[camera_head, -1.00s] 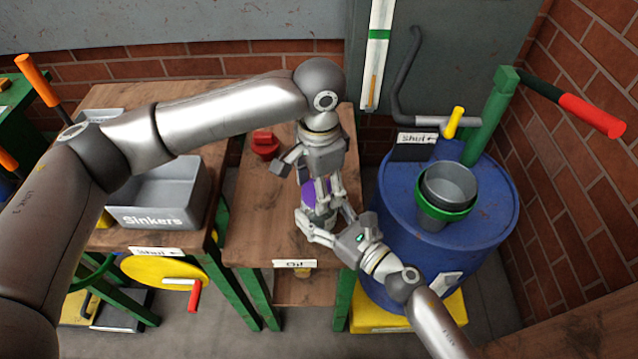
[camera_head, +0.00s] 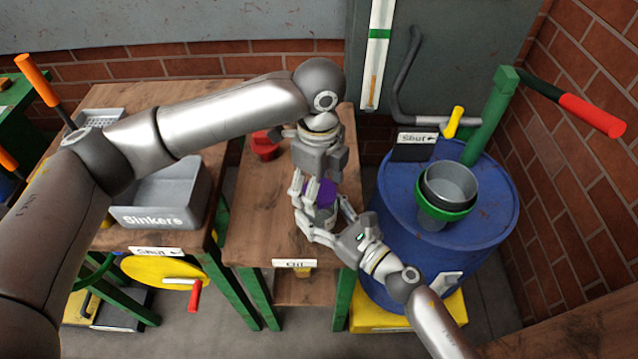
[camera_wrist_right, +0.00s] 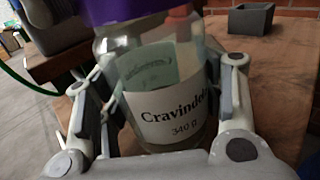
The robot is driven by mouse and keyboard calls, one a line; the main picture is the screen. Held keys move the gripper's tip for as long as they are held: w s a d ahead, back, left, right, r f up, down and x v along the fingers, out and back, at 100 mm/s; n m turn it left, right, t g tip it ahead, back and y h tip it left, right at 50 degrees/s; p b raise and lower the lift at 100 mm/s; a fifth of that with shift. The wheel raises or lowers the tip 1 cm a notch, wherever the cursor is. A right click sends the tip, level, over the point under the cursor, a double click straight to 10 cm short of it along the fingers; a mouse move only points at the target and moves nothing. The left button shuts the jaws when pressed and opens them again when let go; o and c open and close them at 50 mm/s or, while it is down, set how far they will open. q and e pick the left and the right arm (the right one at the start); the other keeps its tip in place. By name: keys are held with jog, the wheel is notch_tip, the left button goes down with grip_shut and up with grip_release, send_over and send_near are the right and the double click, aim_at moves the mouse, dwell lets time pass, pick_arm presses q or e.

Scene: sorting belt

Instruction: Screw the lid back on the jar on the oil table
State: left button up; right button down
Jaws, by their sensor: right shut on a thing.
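The jar is clear glass with a white label reading about "Cravindel... 340 g" and stands on the oil table (camera_head: 245,235); it fills the right wrist view (camera_wrist_right: 165,105). My right gripper (camera_head: 322,222) is shut around its body, one finger on each side. The purple lid (camera_head: 322,194) is at the jar's mouth; its lower edge shows in the right wrist view (camera_wrist_right: 135,10). Whether it is fully seated is not visible. My left gripper (camera_head: 313,188) points down from above with its fingers at the lid. Their grip is partly hidden.
A red object (camera_head: 265,146) sits at the table's back left. The Sinkers bin (camera_head: 160,195) is on the table to the left. A blue drum (camera_head: 480,235) bearing nested pots (camera_head: 447,190) stands close on the right. The table's front left is clear.

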pick_arm(q)
jog(key=shift+o, duration=0.8)
jog(key=shift+r, duration=0.1)
pick_arm(e)
jog(key=shift+c, duration=1.6)
grip_release()
pick_arm(q)
notch_tip(320, 180, up, 12)
pick_arm(e)
jog(key=shift+d, duration=0.1)
jog(key=v, duration=1.2)
